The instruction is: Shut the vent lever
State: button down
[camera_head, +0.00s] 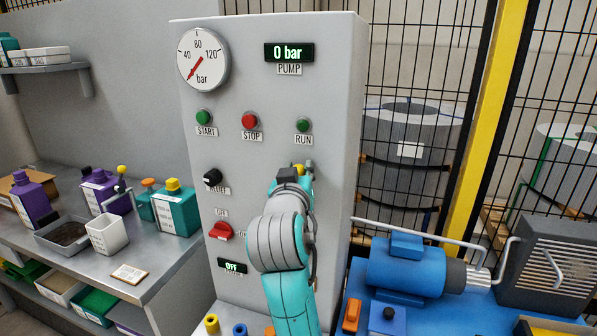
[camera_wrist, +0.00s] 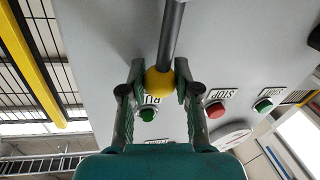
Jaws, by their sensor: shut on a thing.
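The vent lever shows in the wrist view as a dark grey rod (camera_wrist: 171,35) ending in a yellow ball knob (camera_wrist: 159,84). My gripper (camera_wrist: 159,86) has its two fingers on either side of the knob and is shut on it. In the head view the yellow knob (camera_head: 298,168) peeks out beside my gripper (camera_head: 292,174), just below the green RUN button (camera_head: 303,125). My arm hides most of the lever and its pivot there, and any label on it cannot be read.
The grey panel (camera_head: 275,80) carries a gauge (camera_head: 203,58) with its needle at the low end, a "0 bar" pump display (camera_head: 289,53), a red STOP button (camera_head: 249,121), a black knob (camera_head: 212,177) and a red switch (camera_head: 221,231). A blue motor (camera_head: 405,268) stands right of my arm.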

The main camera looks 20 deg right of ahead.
jog(key=shift+a, duration=0.1)
jog(key=w+a+f+n+g, duration=0.1)
jog(key=a+f+n, duration=0.1)
jog(key=n, duration=0.2)
jog(key=w+a+f+n+g, duration=0.1)
jog(key=w+a+n, duration=0.1)
jog(key=n, duration=0.2)
jog(key=w+a+f+n+g, duration=0.1)
jog(key=a+f+n, duration=0.1)
jog(key=n, duration=0.2)
jog(key=shift+w+f+n+h, duration=0.25)
jog(key=shift+f+n+h, duration=0.05)
jog(key=shift+n+h, duration=0.1)
jog(key=shift+w+a+f+n+g+h, duration=0.15)
jog(key=shift+f+n+g+h, duration=0.2)
jog(key=shift+f+n, duration=1.05)
jog(key=c, duration=0.8)
grip_release()
jog(key=v, duration=1.2)
jog(key=shift+a, duration=0.1)
